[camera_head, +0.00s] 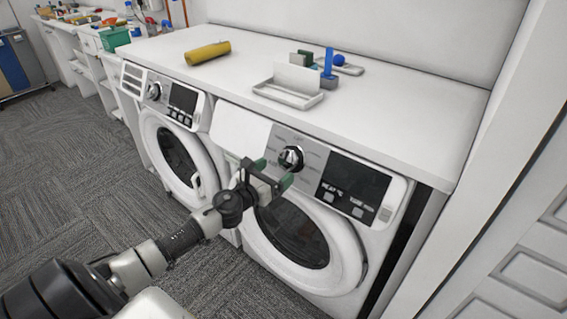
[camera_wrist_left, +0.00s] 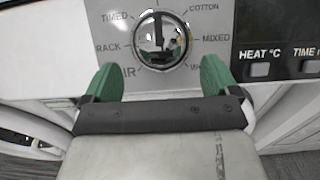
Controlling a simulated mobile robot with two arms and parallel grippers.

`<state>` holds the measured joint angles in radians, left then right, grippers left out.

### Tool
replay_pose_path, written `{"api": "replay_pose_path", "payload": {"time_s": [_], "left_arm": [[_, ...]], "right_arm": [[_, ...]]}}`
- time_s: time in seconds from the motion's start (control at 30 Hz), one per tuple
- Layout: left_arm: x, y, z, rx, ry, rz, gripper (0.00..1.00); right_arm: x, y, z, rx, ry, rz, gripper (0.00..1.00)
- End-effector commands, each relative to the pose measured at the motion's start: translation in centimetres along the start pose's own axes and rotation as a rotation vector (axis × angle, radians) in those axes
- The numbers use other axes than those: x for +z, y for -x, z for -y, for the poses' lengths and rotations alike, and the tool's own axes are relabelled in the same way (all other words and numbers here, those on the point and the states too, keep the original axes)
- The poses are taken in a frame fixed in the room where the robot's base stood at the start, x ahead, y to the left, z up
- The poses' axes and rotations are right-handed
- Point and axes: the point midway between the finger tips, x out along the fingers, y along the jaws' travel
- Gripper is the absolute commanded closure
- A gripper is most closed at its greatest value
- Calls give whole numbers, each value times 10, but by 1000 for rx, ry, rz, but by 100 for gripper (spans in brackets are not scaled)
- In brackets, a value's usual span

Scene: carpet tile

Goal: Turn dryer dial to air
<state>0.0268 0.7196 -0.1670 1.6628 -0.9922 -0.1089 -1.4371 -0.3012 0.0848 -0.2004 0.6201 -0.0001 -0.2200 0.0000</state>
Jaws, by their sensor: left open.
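The dryer (camera_head: 224,131) is the right-hand white front loader, with its round door (camera_head: 300,235) shut. Its silver dial (camera_head: 291,158) is on the grey panel, left of a black display. In the left wrist view the dial (camera_wrist_left: 162,42) is ringed by labels TIMED, RACK, COTTON and MIXED; a lower-left label showing "IR" is partly hidden by a green finger. The dial's dark mark points about straight up. My left gripper (camera_head: 273,173) is open and empty, its green fingertips (camera_wrist_left: 159,76) just below and either side of the dial, not closed on it. My right gripper is not in view.
A second white machine (camera_head: 160,128) stands to the left. The white countertop (camera_head: 350,105) overhangs both machines and holds a yellow roll (camera_head: 208,53) and a white tray (camera_head: 288,95). A white panelled door (camera_head: 520,240) is at right. Open carpet (camera_head: 80,160) lies at left.

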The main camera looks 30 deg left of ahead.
Motion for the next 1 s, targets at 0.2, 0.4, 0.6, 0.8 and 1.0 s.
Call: {"api": "replay_pose_path", "payload": {"time_s": [0.2,0.4,0.6,0.8,1.0], "left_arm": [[0,-30,0,0,3,1,11],[0,-42,0,1,2,-1,11],[-1,-44,1,0,1,-1,11],[-1,-43,0,0,1,-1,26],[-1,-43,0,0,1,-1,57]], "right_arm": [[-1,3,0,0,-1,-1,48],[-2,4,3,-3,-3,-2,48],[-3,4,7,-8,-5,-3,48],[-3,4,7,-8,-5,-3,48],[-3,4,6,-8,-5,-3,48]]}}
